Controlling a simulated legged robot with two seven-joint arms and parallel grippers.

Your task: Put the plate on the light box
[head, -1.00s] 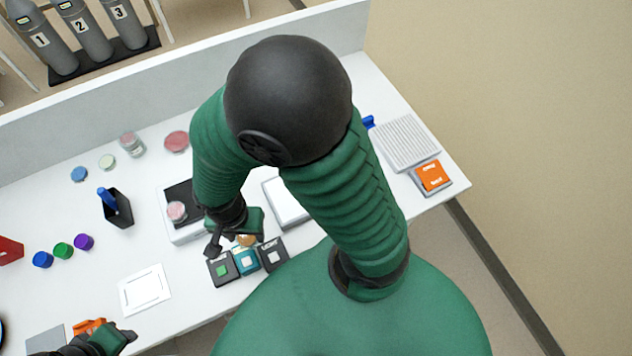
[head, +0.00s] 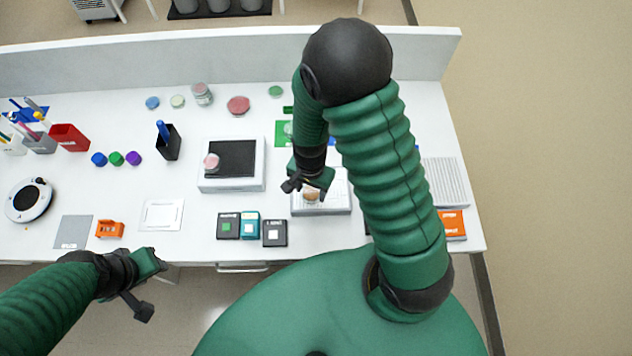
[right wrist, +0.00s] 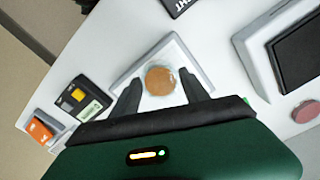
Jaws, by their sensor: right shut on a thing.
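The plate is a small round amber dish (head: 312,196). My right gripper (head: 307,190) is shut on it. In the right wrist view the plate (right wrist: 160,81) sits between the two dark fingers (right wrist: 160,94), its flat face to the camera. The light box is a low white slab (head: 338,203), and the plate is over it. In the right wrist view the light box (right wrist: 196,62) shows around and behind the plate. I cannot tell whether the plate touches it.
A grooved white tray (head: 445,182) and an orange item (head: 452,224) lie right of my arm.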

